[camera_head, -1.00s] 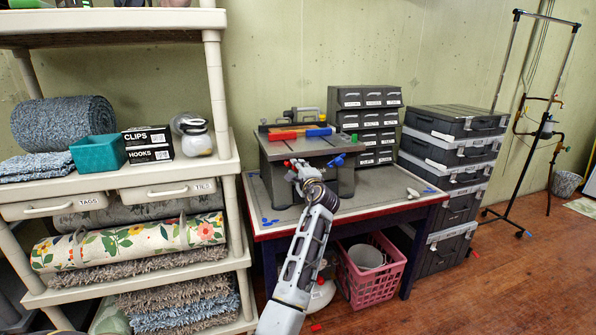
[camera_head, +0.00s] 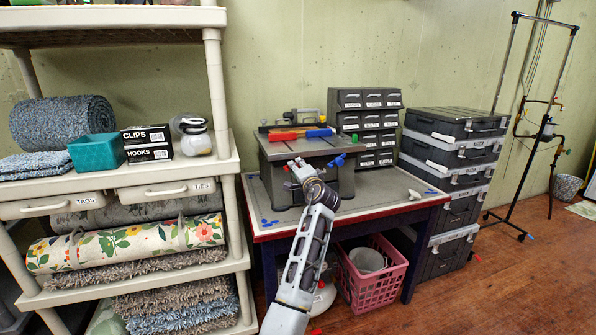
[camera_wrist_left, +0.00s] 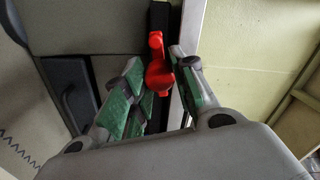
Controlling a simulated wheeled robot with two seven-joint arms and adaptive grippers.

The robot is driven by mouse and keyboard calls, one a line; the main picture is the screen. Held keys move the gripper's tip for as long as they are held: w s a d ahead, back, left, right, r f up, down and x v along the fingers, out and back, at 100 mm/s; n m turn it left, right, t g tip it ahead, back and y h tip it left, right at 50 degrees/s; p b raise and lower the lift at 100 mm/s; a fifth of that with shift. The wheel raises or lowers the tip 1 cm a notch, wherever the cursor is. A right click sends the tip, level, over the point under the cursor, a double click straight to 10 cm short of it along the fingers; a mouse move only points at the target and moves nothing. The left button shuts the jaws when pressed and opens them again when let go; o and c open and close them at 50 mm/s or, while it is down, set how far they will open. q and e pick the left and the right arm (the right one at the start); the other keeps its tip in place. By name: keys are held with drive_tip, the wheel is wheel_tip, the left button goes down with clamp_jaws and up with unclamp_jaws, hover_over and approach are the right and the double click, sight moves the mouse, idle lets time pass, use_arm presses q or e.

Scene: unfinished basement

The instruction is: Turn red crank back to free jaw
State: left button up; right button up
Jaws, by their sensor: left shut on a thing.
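A grey bench machine (camera_head: 305,150) with a flat top stands on the workbench. The red crank (camera_wrist_left: 158,65) shows in the left wrist view, between the green-padded fingers of my left gripper (camera_wrist_left: 160,80). In the head view my left gripper (camera_head: 295,168) is at the machine's front left and hides most of the crank there. The gripper is shut on the red crank. A blue crank (camera_head: 337,160) sits at the machine's front right. My right gripper is out of view.
A red-handled tool (camera_head: 284,135) and a blue-handled one (camera_head: 319,133) lie on the machine's top. A drawer cabinet (camera_head: 367,120) stands behind it. A shelf (camera_head: 216,100) is close on the left, stacked cases (camera_head: 452,155) on the right. The bench's right side is mostly clear.

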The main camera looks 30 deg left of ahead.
use_arm(q)
drive_tip(key=shift+f, duration=0.1)
drive_tip(key=o, duration=1.1)
drive_tip(key=shift+c, duration=0.2)
drive_tip(key=shift+r, duration=0.25)
